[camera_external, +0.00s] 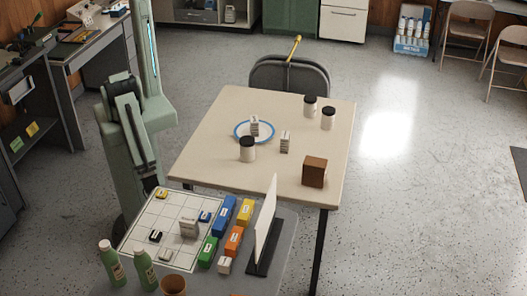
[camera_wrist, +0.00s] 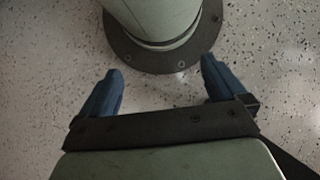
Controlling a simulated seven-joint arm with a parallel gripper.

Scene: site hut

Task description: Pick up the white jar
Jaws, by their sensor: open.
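Three white jars with black lids stand upright on the beige table in the external view. One jar (camera_external: 247,154) is at the near left, by the blue-rimmed plate (camera_external: 237,133). A second jar (camera_external: 310,111) and a third jar (camera_external: 328,122) stand close together at the far right. My gripper (camera_wrist: 161,65) is open and empty in the wrist view, its two blue fingers wide apart above the speckled floor and my own round base. No jar shows in that view. In the external view my arm hangs folded left of the table, away from the jars; its fingers are not clear there.
The beige table (camera_external: 219,108) also holds a brown box (camera_external: 314,172) and small white blocks, one on the plate. A nearer grey table (camera_external: 273,284) carries a grid board, coloured blocks, an upright white panel (camera_external: 265,227) and green bottles. A dark chair (camera_external: 290,78) stands behind.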

